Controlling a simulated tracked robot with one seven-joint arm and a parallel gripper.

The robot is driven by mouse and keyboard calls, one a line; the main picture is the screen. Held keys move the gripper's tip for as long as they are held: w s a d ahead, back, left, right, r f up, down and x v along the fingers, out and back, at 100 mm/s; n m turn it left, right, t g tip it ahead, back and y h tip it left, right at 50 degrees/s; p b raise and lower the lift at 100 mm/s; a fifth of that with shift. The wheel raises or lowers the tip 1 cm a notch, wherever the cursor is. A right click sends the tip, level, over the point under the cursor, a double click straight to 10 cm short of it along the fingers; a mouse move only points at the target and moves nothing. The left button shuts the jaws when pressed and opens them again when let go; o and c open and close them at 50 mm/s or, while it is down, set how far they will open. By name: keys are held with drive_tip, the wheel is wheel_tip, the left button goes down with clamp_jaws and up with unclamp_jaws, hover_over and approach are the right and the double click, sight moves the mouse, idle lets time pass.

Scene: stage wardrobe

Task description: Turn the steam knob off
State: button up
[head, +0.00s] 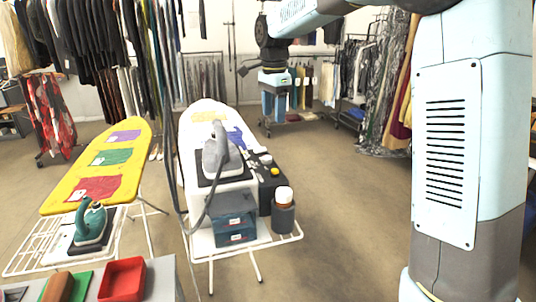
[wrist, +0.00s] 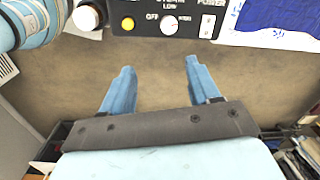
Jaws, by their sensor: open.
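The steam knob (wrist: 170,25) is a small round white dial on a black control panel (wrist: 143,8) at the top of the wrist view. "OFF" is printed to its left and "LOW" above it; its exact setting is too small to read. In the head view the knob (head: 266,158) is a pale dot on the black box beside the white ironing board. My gripper (wrist: 158,66) is open and empty, its two blue fingers apart with bare floor between them, short of the panel in the picture. In the head view my gripper (head: 273,104) hangs beyond the board, pointing down.
A yellow button (wrist: 128,23) and a white power switch (wrist: 207,26) flank the knob. A white-capped bottle (wrist: 86,18) stands left of the panel. A grey iron (head: 219,150) with a hanging hose stands on the board (head: 203,112). Floor right of it is clear.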

sight(267, 157)
drive_tip(key=shift+m, duration=0.4)
drive_tip(key=f, duration=0.5)
drive_tip(key=w+a+f, duration=0.1)
drive_tip(key=f, duration=0.4)
drive_tip(key=a+f, duration=0.1)
drive_tip(key=f, duration=0.4)
drive_tip(key=shift+w, duration=0.4)
drive_tip(key=c, duration=1)
drive_tip(key=shift+c, duration=0.2)
